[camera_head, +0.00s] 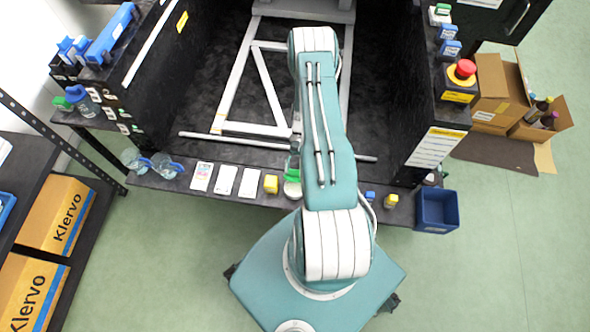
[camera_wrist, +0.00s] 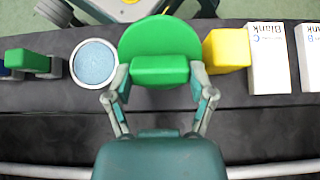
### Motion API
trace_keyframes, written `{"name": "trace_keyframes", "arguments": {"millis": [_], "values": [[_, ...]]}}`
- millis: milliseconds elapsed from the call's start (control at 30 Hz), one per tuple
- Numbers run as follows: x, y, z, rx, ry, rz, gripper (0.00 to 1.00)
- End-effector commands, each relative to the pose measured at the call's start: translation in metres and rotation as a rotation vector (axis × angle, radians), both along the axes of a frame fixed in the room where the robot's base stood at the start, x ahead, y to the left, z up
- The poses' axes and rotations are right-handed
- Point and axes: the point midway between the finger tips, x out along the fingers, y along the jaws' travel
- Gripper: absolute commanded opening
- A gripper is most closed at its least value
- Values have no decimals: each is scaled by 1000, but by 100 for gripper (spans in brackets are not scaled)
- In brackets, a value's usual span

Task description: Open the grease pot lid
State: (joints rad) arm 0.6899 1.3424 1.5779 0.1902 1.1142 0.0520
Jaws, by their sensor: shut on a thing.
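In the wrist view a green round lid (camera_wrist: 158,36) with a green block-shaped grip (camera_wrist: 160,71) lies ahead of my gripper (camera_wrist: 160,82). My gripper's two grey fingers stand on either side of the grip and are shut on it. Just left of the lid stands a round pot (camera_wrist: 95,63) with a silver rim and a blue-grey, speckled inside. I cannot tell whether it is the lid's own pot. In the head view a green part (camera_head: 293,175) shows beside my arm, which hides my gripper and the area to the right.
A yellow block (camera_wrist: 227,50) stands right beside the lid, with white boxes (camera_wrist: 268,58) beyond it. Green and blue items (camera_wrist: 28,61) stand to the left. In the head view a blue bin (camera_head: 437,210) hangs at the shelf's right end, and beakers (camera_head: 133,160) stand at its left end.

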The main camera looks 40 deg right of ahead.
Motion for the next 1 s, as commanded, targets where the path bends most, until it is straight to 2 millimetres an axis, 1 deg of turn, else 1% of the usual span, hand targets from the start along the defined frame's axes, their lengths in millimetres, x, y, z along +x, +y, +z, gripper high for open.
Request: {"name": "trace_keyframes", "arguments": {"millis": [200, 500, 733, 1000], "values": [[7, -9, -2, 143, 112, -1, 10], [12, -15, -5, 320, 249, -2, 10], [16, -19, -7, 407, 316, -3, 10], [18, -21, -7, 451, 350, -2, 10]]}}
